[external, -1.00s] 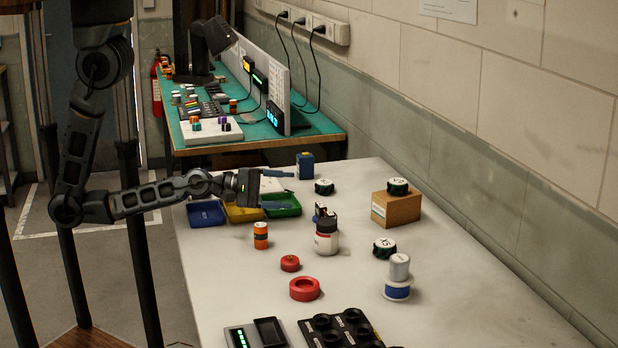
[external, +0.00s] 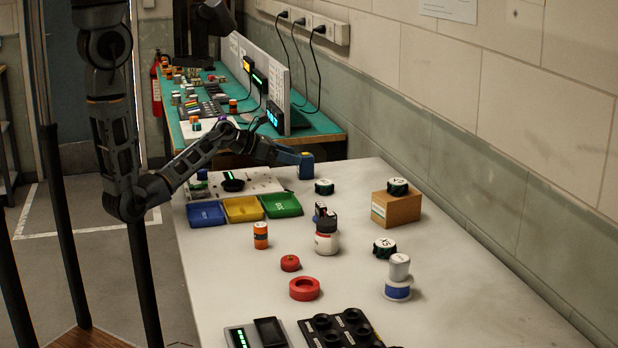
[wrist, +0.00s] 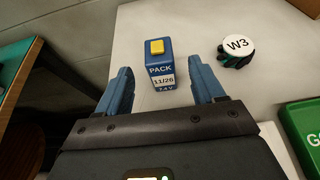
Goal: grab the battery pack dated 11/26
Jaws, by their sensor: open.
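The blue battery pack (wrist: 160,66) stands upright in the wrist view, with a yellow cap and a white label reading 11/26. It also shows at the far end of the bench in the external view (external: 306,167). My gripper (wrist: 160,84) is open, with its two blue fingers on either side of the pack's near end. Gaps show between the fingers and the pack in the wrist view, and nothing is held. In the external view my gripper (external: 298,157) is at the pack, partly overlapping it.
A round piece marked W3 (wrist: 236,48) sits right of the pack. A green bin (external: 282,205), yellow bin (external: 243,209) and blue bin (external: 206,214) stand nearer. A wooden block (external: 396,209) is to the right. The teal bench (external: 318,126) lies beyond.

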